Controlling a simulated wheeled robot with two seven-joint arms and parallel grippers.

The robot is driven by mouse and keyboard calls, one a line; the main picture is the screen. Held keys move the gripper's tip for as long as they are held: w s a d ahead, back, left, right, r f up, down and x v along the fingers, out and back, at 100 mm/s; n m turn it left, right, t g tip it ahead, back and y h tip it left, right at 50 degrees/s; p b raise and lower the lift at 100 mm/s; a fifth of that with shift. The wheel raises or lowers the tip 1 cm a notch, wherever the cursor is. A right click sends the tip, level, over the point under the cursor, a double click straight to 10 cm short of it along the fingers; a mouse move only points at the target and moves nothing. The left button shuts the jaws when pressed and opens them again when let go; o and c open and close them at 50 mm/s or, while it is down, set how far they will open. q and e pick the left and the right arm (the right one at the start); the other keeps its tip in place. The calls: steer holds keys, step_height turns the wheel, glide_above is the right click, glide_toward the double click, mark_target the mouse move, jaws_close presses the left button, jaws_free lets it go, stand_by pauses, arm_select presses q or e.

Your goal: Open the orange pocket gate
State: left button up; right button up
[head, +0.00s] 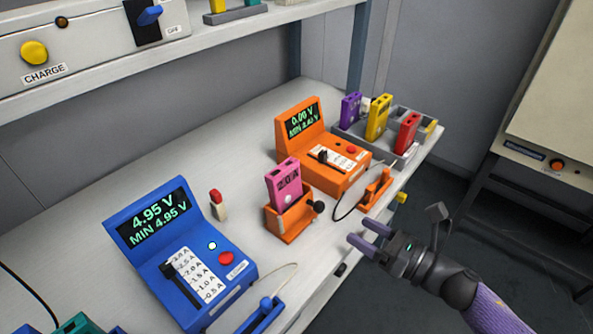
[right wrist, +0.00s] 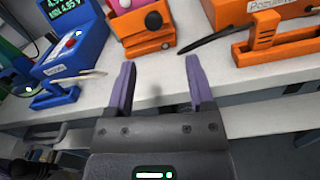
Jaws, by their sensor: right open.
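The orange pocket (head: 288,222) stands on the bench between the blue and orange testers. A pink cell (head: 284,182) marked 2.0 A stands upright in it. A black knob (head: 318,207) sticks out from the pocket's right side, and I cannot tell whether its gate is latched. My right gripper (head: 366,234) is open and empty, to the right of the pocket, near the bench's front edge. In the right wrist view the orange pocket (right wrist: 148,35) and its knob (right wrist: 153,20) lie ahead of the open fingers (right wrist: 160,75), apart from them. My left gripper is not in view.
The orange tester (head: 312,160) with a cabled orange probe holder (head: 376,190) stands right of the pocket. The blue tester (head: 190,262) reads 4.95 V at left. A grey rack (head: 398,150) holds purple, yellow and red cells. A shelf (head: 210,40) overhangs the back.

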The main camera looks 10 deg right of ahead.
mark_target(322, 209)
steer(key=shift+n, duration=0.5)
steer(key=x, duration=0.6)
steer(key=r+b+x, duration=0.1)
steer(key=x, duration=0.2)
steer(key=shift+s+a, duration=0.2)
steer(key=shift+w+a, duration=0.3)
steer(key=shift+w, duration=0.05)
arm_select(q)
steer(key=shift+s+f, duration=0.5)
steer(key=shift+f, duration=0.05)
arm_select(e)
steer(key=shift+c, duration=0.2)
steer(key=shift+w+f, duration=0.1)
steer(key=c, duration=0.7)
jaws_close()
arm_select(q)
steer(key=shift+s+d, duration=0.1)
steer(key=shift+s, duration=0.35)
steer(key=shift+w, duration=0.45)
